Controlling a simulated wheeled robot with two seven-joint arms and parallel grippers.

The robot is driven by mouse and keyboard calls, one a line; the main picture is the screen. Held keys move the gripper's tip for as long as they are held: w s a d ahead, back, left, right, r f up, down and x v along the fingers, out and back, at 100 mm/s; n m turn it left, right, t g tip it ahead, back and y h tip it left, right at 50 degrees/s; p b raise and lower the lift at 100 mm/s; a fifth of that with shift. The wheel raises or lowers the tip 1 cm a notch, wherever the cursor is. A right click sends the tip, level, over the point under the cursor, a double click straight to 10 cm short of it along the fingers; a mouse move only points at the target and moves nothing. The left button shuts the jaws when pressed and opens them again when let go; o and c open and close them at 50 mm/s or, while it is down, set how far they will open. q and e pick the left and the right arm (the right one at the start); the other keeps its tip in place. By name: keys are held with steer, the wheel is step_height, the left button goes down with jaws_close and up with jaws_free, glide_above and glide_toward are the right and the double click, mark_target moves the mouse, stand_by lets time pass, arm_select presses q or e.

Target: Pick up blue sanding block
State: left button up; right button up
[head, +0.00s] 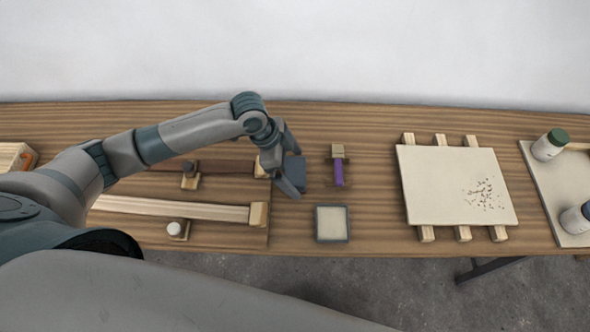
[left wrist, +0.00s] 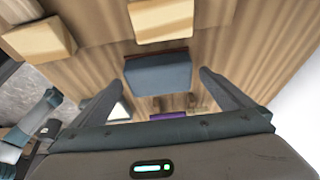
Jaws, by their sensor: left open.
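The blue sanding block (head: 294,174) sits on the wooden bench, right by my left gripper (head: 289,167). In the left wrist view the block (left wrist: 160,76) shows between the two fingers of my left gripper (left wrist: 158,88), a little ahead of them. The fingers are spread wide and I see no contact with the block. In the head view the gripper partly covers the block. My right gripper is not in view.
A purple-handled tool (head: 338,168) and a square tray (head: 332,223) are close on the right. Wooden strips with end blocks (head: 259,213) lie on the left. A speckled board (head: 430,190) rests on battens farther right, with jars (head: 549,145) beyond.

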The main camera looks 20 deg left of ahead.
arm_select(q)
steer(key=shift+d+f, duration=0.2)
steer(key=shift+f, duration=0.4)
steer(key=c, duration=1.2)
steer(key=shift+r, duration=0.15)
